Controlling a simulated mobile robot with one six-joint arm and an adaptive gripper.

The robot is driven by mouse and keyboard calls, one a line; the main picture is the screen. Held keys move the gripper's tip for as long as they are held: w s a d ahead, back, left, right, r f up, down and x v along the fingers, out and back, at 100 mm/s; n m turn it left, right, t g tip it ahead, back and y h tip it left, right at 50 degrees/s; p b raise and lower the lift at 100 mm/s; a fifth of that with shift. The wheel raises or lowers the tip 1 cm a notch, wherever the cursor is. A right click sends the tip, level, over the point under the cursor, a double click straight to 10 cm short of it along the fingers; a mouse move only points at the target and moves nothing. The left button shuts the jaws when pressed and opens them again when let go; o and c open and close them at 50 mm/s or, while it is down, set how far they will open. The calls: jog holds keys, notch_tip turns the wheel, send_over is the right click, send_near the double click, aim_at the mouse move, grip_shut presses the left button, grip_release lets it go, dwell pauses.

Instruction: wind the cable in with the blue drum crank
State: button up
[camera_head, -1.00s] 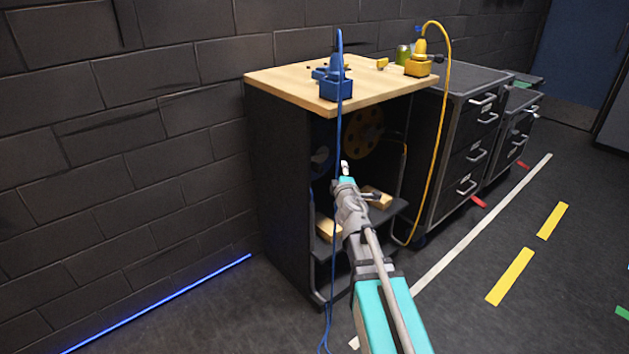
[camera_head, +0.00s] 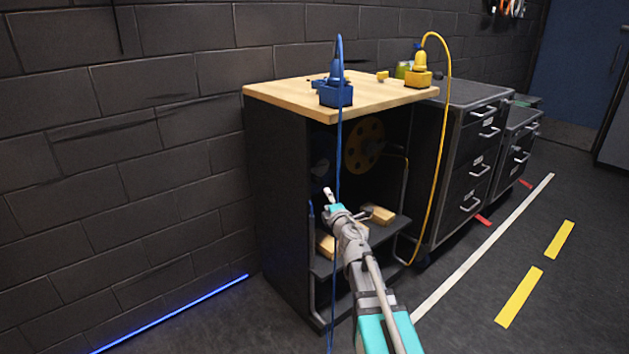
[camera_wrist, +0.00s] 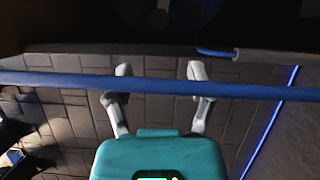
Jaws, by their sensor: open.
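The blue drum (camera_head: 320,169) is dim inside the left of the open cabinet; its hub shows at the top of the wrist view (camera_wrist: 160,12). Its crank is too dark to make out. My gripper (camera_head: 328,193) is open and empty, at the cabinet's open front, below and slightly right of the drum. In the wrist view its fingers (camera_wrist: 159,72) are spread apart. The blue cable (camera_head: 338,140) hangs from the blue plug box (camera_head: 336,94) past my gripper. In the wrist view the cable (camera_wrist: 60,81) crosses in front of both fingers; contact cannot be told.
A yellow drum (camera_head: 363,146) sits to the right in the cabinet, with a yellow cable (camera_head: 436,170) outside. Wooden blocks (camera_head: 379,214) lie on the lower shelf. A grey tube (camera_head: 312,265) stands at the cabinet's left front. Drawer units (camera_head: 470,150) stand right.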

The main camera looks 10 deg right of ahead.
aim_at(315, 179)
jog(key=w, duration=0.4)
jog(key=w+a, duration=0.1)
jog(key=w, duration=0.8)
jog(key=shift+w+a+r, duration=0.2)
jog(key=shift+w+a, duration=0.15)
jog(key=shift+a, duration=0.05)
grip_shut()
